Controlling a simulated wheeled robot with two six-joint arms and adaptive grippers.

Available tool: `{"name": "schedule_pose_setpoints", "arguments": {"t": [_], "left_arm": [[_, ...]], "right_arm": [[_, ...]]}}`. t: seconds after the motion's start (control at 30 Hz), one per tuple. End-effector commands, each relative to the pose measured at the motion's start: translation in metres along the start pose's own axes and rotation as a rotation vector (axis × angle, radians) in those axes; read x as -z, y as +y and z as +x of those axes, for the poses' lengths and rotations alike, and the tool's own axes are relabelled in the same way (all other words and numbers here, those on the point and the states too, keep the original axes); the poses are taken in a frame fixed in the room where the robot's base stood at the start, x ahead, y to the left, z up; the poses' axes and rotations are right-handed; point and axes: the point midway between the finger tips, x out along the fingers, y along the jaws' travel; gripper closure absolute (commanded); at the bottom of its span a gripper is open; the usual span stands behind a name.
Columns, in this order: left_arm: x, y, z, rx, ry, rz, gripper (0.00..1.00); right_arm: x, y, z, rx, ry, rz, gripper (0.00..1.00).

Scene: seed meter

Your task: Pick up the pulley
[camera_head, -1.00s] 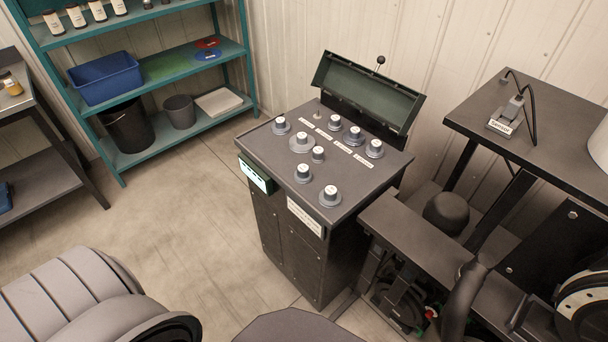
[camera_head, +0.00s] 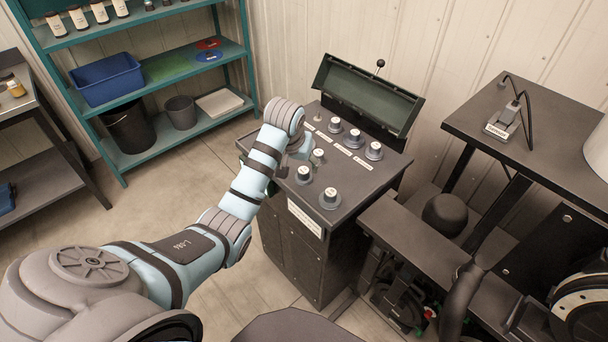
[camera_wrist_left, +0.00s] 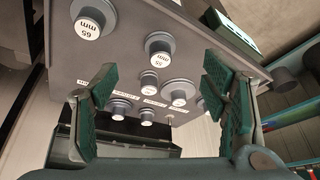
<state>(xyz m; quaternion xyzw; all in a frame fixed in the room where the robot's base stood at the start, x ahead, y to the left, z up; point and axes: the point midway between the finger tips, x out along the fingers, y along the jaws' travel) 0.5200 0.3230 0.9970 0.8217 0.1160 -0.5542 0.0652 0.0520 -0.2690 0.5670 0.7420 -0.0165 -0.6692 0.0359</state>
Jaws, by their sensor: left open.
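Several grey pulleys with white labelled tops stand on a dark cabinet top (camera_head: 350,178). One pulley (camera_head: 330,198) is at its front corner, with another pulley (camera_head: 304,173) to its left. Others stand farther back, including one pulley (camera_head: 373,150) at the right. My left gripper (camera_wrist_left: 163,98) is open and empty above the cabinet. In the left wrist view, a small pulley (camera_wrist_left: 149,80) and a wider pulley (camera_wrist_left: 179,92) appear between its fingers. In the head view, my wrist covers the cabinet's left side and the pulleys there.
A raised green lid (camera_head: 368,95) stands at the cabinet's back. A teal shelf (camera_head: 165,140) with a blue bin (camera_head: 105,78) is at the left. A dark table (camera_head: 545,125) and dark machinery (camera_head: 425,235) are at the right. Floor is free left of the cabinet.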

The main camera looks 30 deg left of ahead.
Motion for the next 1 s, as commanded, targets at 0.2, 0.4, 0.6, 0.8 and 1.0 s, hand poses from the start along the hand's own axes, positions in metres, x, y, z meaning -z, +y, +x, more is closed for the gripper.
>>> {"name": "schedule_pose_setpoints", "arguments": {"t": [0.2,0.4,0.6,0.8,1.0], "left_arm": [[0.028,-0.002,-0.012,-0.008,0.003,-0.038,0.33],[0.027,-0.001,0.044,-0.007,0.002,-0.037,0.33],[0.028,0.000,0.072,-0.009,0.005,-0.036,0.33],[0.024,0.000,0.112,-0.007,0.006,-0.036,0.33],[0.026,0.000,0.116,-0.007,0.008,-0.035,0.33]], "right_arm": [[-0.001,0.000,0.003,0.000,-0.001,0.000,0.60],[-0.002,-0.001,0.013,0.000,-0.002,0.000,0.60],[-0.003,-0.002,0.019,0.000,-0.002,0.000,0.60],[-0.005,-0.003,0.034,0.000,-0.002,0.000,0.60],[-0.005,-0.003,0.034,0.000,-0.002,0.000,0.60]]}}
